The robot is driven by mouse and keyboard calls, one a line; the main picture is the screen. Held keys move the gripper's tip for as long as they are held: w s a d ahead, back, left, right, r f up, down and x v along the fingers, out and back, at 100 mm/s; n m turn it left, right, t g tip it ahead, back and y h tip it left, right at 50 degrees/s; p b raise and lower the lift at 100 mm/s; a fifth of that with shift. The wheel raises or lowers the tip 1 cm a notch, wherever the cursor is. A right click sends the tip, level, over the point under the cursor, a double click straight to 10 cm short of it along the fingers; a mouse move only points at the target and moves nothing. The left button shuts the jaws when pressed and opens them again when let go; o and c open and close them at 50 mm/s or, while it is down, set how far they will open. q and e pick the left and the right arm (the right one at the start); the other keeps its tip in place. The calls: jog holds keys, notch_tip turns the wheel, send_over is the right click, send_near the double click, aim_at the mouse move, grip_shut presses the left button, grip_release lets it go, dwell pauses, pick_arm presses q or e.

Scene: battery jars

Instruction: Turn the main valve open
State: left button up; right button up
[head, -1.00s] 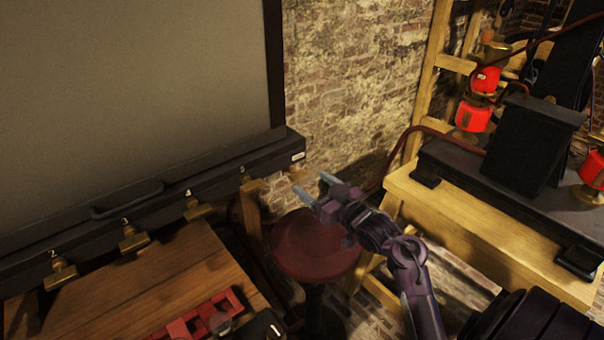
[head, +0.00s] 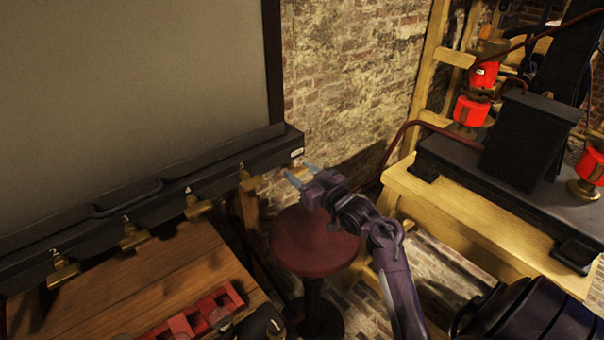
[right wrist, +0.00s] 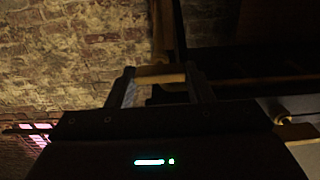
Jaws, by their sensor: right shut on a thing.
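A brass-coloured bar (right wrist: 160,76) lies between the two fingers of my right gripper in the right wrist view. The right gripper (head: 300,173) is shut on this bar, just below the right end of the black trough (head: 225,170) and above the stool. I cannot read the small white label (head: 297,153) on that end, so I cannot tell from lettering that the bar is the main valve. Several brass taps, one of them (head: 198,207), line the trough's front edge to the left. My left gripper is not in view.
A round red stool (head: 315,245) stands below my right gripper. A wooden bench (head: 130,285) with a red rack (head: 200,318) is at the lower left. A pale wooden stand (head: 480,235) with black apparatus is at the right. The brick wall (head: 350,90) is behind.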

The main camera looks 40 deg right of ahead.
jog(key=shift+n, duration=0.4)
jog(key=shift+o, duration=0.2)
jog(key=n+b, duration=0.2)
jog(key=n, duration=0.1)
jog(key=shift+f+n, duration=0.15)
jog(key=shift+n, duration=0.25)
jog(key=n+b, duration=0.3)
jog(key=n, duration=0.2)
jog(key=shift+a, duration=0.1)
jog(key=n+b, duration=0.3)
jog(key=n, duration=0.1)
jog(key=shift+f+n, duration=0.15)
jog(key=shift+n, duration=0.25)
jog(key=shift+n+b, duration=1.25)
jog(key=shift+n, duration=0.55)
jog(key=shift+c, duration=0.2)
jog(key=shift+o, duration=0.2)
jog(key=o, duration=1)
jog(key=shift+c, duration=0.2)
jog(key=shift+r, duration=0.2)
